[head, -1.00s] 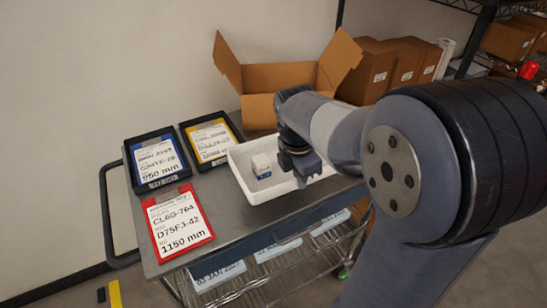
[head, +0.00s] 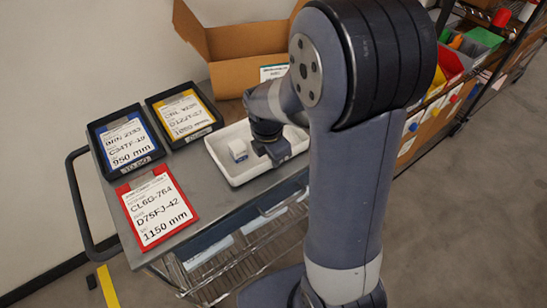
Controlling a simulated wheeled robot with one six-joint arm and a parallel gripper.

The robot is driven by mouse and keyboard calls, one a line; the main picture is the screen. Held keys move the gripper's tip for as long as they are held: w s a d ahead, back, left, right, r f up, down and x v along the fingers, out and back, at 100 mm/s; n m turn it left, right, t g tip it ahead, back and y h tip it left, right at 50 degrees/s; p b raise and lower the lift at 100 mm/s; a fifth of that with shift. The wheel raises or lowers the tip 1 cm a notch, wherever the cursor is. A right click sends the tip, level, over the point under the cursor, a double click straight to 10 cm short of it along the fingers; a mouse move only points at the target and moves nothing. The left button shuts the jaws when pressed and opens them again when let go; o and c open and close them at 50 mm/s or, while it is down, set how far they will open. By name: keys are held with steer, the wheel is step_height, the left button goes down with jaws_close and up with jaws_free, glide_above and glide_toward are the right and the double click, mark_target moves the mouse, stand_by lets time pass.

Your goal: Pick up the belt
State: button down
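I cannot make out a belt in the head view. A white tray (head: 236,181) on the cart holds a small white and blue box (head: 238,151) in its left part. My gripper (head: 279,155) is over the right part of the tray, to the right of the box and apart from it. The gripper is dark and seen from behind. Its fingers are too small and hidden to tell whether they are open or shut.
The grey cart top (head: 215,205) also carries a red label board (head: 160,208), a blue label board (head: 127,143) and a yellow label board (head: 185,117). An open cardboard box (head: 235,62) stands behind the tray. Shelves with coloured bins (head: 452,62) stand at the right. The floor at right is clear.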

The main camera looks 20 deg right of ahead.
steer(key=shift+f, duration=0.2)
steer(key=c, duration=2.1)
jaws_free()
steer(key=o, duration=0.5)
steer(key=shift+c, duration=0.2)
